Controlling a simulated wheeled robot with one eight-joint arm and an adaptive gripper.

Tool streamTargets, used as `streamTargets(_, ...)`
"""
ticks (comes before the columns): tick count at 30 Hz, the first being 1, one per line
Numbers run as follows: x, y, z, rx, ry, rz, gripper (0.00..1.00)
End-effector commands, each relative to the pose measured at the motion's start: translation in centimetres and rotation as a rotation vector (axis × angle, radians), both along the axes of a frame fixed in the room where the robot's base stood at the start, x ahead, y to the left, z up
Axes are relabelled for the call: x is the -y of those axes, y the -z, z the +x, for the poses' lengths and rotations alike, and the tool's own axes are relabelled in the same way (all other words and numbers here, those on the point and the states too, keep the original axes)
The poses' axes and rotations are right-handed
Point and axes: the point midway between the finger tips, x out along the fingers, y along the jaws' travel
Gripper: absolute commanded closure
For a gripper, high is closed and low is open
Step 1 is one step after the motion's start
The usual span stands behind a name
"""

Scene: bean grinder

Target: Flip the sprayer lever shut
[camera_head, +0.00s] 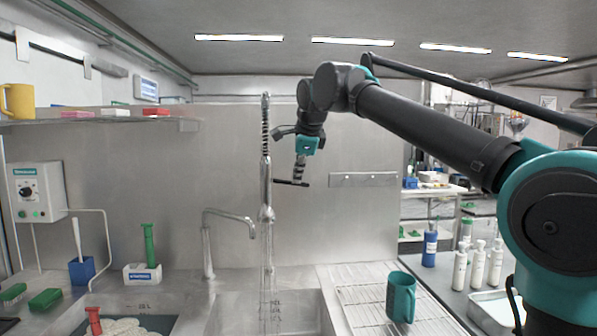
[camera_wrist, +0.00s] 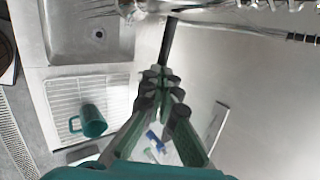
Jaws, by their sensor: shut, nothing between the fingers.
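The sprayer (camera_head: 265,205) is an upright metal pipe with a dark spring near its top, standing over the sink. Thin pale streaks like running water (camera_head: 267,275) fall below it. A black bar that looks like the sprayer lever (camera_head: 291,183) sticks out to the right of the pipe. In the wrist view the lever (camera_wrist: 169,40) runs from the metal pipe at the top edge toward my fingertips. My gripper (camera_head: 298,177) is shut and empty, fingers pointing down at the lever. In the wrist view my gripper (camera_wrist: 160,76) overlaps the lever's near end; I cannot tell whether they touch.
The sink (camera_head: 262,312) lies below. A teal mug (camera_head: 401,297) stands on the wire drying rack (camera_head: 357,300) to the right. A curved faucet (camera_head: 207,245) stands left of the sprayer. White bottles (camera_head: 478,265) stand at the right. The steel back wall is close behind.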

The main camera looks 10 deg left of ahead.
Motion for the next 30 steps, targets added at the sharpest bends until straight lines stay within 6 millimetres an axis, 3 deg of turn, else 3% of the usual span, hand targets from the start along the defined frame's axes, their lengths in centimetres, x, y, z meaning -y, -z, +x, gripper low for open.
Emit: streamTargets(30,0.3,1.0,0.1,-0.045,0.002,0.136,1.0)
